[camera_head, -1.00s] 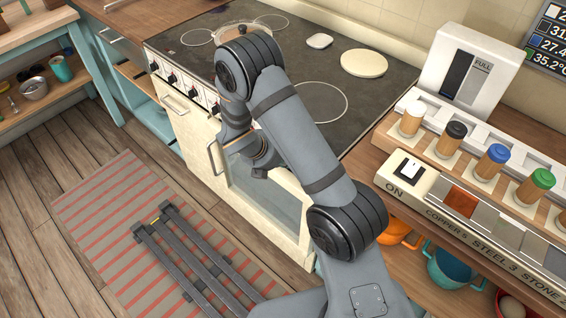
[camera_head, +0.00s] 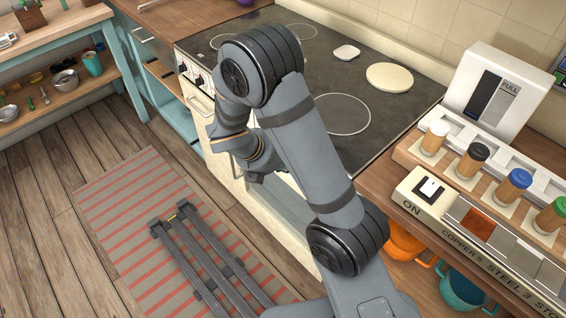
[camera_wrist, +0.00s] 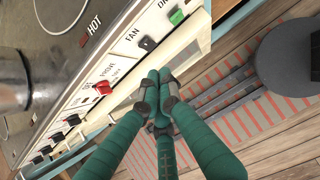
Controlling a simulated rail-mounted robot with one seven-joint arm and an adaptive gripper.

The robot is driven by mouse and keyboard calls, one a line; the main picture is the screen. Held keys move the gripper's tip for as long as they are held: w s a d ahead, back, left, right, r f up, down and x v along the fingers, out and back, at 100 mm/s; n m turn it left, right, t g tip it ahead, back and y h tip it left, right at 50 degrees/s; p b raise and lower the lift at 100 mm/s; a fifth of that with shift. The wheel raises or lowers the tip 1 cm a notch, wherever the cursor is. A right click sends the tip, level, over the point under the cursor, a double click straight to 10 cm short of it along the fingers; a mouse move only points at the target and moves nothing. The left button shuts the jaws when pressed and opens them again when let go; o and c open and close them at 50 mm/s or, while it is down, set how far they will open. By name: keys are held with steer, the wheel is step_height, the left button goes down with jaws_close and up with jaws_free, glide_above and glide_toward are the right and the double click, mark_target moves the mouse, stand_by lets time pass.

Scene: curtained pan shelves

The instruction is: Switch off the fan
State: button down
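In the wrist view, the stove's control panel carries a FAN label (camera_wrist: 131,34). Beside the label are a small black part (camera_wrist: 147,43) and a green switch (camera_wrist: 177,17); I cannot tell for sure which belongs to the fan or its setting. A red switch (camera_wrist: 103,88) sits farther left along the panel. My gripper (camera_wrist: 157,80) has teal fingers with their tips drawn together, empty, in front of the panel just below the FAN label. Contact with the panel cannot be told. In the head view my arm hides the gripper and much of the panel.
The black cooktop (camera_head: 350,85) bears a pale round board (camera_head: 390,77). A row of dark knobs (camera_wrist: 57,136) continues along the panel. At right, a counter holds coloured shakers (camera_head: 513,186) and an ON switch (camera_head: 429,188). A striped rug (camera_head: 120,205) lies on the open floor.

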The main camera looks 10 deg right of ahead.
steer(key=shift+v, duration=0.95)
steer(key=s+a+f+n+t+b, duration=0.1)
steer(key=s+a+f+n+b, duration=0.15)
steer(key=a+f+b, duration=0.65)
steer(key=s+a+f+n+t+b, duration=0.15)
steer(key=a+f+n+b, duration=0.3)
steer(key=f+b, duration=0.75)
steer(key=w+d+r+n+t+h+p, duration=0.1)
steer(key=d+r+n+h, duration=0.5)
steer(key=r+n, duration=0.5)
steer(key=shift+w+d+r+t+h+p, duration=0.35)
steer(key=shift+d+r, duration=0.15)
steer(key=shift+d, duration=0.65)
steer(key=shift+d, duration=0.1)
steer(key=b+x, duration=0.2)
steer(key=x, duration=1.2)
steer(key=shift+b, duration=0.3)
